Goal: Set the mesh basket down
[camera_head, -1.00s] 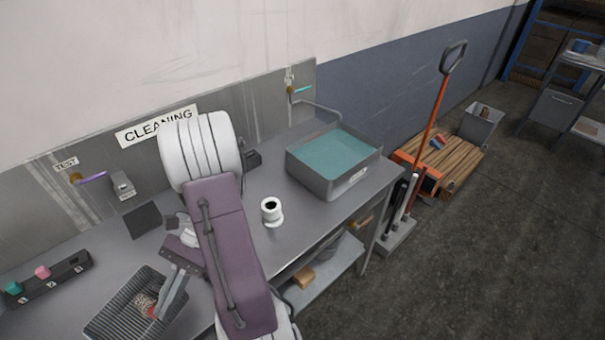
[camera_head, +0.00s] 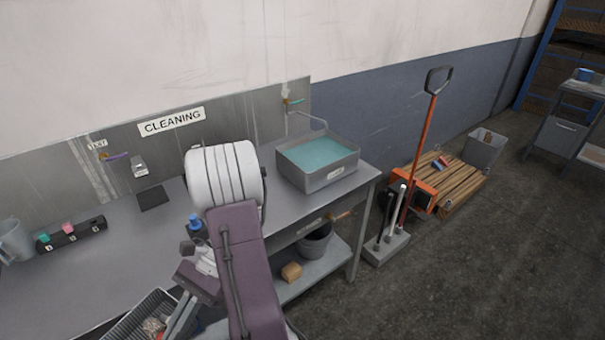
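The grey mesh basket (camera_head: 138,322) is at the bottom left, partly cut off by the frame edge. Small brownish pieces (camera_head: 153,327) lie inside it.
A tub of teal liquid (camera_head: 318,180) stands at the bench's right end. A black pad (camera_head: 153,198), a black holder (camera_head: 70,233) and a grey jug (camera_head: 14,240) stand along the back. A blue-topped item (camera_head: 195,222) is beside my arm. The left middle bench is clear.

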